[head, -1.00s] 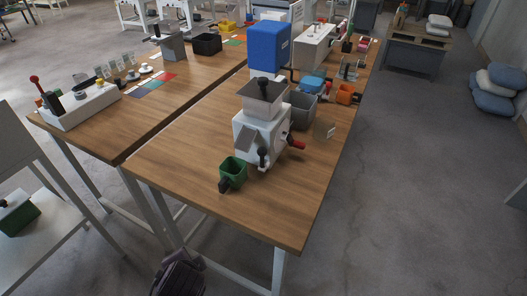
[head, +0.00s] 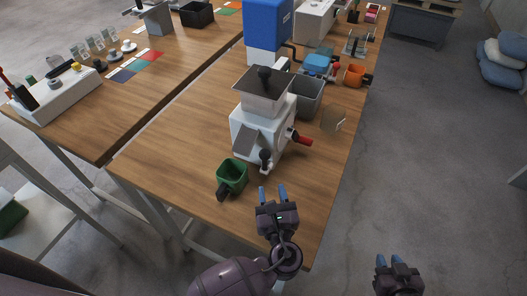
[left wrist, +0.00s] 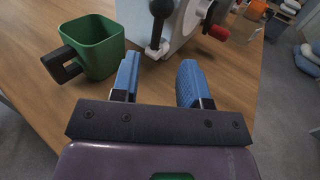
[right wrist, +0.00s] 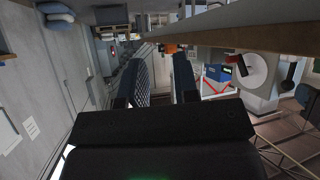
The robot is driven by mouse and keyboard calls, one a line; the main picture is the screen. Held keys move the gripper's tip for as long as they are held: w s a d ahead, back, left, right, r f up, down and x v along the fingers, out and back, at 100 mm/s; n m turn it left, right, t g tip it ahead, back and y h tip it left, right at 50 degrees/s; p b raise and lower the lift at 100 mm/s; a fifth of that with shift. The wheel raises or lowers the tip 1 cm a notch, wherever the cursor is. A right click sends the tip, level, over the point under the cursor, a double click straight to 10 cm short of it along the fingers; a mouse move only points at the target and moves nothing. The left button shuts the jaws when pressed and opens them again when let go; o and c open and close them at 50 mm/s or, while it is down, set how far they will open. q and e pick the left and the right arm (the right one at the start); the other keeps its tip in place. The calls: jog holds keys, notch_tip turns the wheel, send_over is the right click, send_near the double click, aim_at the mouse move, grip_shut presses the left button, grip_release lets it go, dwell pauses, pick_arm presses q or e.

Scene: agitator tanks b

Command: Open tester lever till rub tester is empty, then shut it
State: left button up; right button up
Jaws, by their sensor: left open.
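A white machine (head: 262,135) with a grey hopper on top, seemingly the tester, stands on the wooden table. A black-knobbed lever (head: 265,157) is on its front and a red-ended handle (head: 303,140) on its right side. In the left wrist view the black lever (left wrist: 158,28) is ahead, between the finger lines. A green cup (head: 232,176) with a black handle stands in front. My left gripper (head: 272,192) is open and empty, short of the lever. My right gripper (head: 396,263) is open and empty, right of the table. The hopper's inside is hidden.
A grey bin (head: 307,97) and a blue tank (head: 268,30) stand behind the machine. The table front (head: 180,183) is clear left of the cup.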

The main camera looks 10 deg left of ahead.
aim_at(265, 162)
pick_arm(q)
jog(key=p+x, duration=0.1)
jog(key=x, duration=0.9)
jog(key=shift+w+a, duration=0.1)
jog(key=shift+c, duration=0.5)
grip_shut()
